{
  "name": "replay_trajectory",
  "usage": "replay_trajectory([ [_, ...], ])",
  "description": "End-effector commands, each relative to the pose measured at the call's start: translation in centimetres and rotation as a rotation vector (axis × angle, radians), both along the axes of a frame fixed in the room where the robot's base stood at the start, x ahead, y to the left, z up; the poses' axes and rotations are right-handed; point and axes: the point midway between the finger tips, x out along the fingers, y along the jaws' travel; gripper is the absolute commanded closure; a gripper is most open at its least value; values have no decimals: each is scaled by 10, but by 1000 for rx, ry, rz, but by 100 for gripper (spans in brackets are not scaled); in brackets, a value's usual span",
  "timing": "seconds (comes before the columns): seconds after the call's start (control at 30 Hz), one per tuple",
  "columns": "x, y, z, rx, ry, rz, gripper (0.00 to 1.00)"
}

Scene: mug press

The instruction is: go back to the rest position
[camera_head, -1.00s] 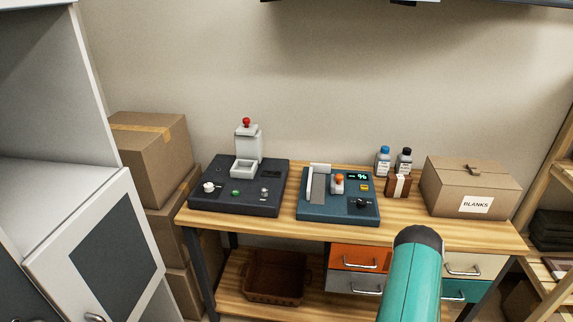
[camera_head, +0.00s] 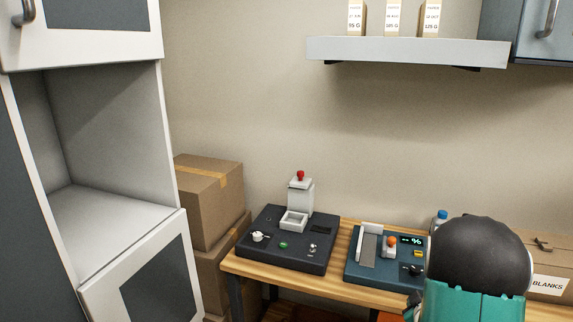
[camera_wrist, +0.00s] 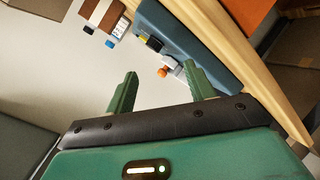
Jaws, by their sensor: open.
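My gripper (camera_wrist: 160,88) shows in the wrist view with its two green fingers spread wide apart. It is open, with nothing between the fingers. Beyond the right finger is the blue press machine (camera_wrist: 190,30) with an orange knob. In the head view my teal and black arm rises at the lower right, and the gripper itself does not show. The blue machine (camera_head: 372,273) with a lit display stands on the wooden bench (camera_head: 345,240), partly behind my arm. The dark machine (camera_head: 285,258) with a red-topped white column stands to its left.
A box marked BLANKS (camera_head: 548,285) stands at the right, partly behind my arm. A wall shelf (camera_head: 405,50) holds several small packets above. Stacked cartons (camera_head: 208,200) and an open white cabinet (camera_head: 110,225) are at the left.

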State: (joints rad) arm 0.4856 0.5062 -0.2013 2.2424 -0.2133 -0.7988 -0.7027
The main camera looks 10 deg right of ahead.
Motion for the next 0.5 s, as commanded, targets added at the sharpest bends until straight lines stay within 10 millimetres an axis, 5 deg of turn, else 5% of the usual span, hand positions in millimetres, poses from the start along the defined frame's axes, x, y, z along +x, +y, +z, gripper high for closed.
replay_trajectory([
  [0.23,10,77,72,212,31,-16,46],
  [0.5,-17,168,133,433,106,-34,46],
])
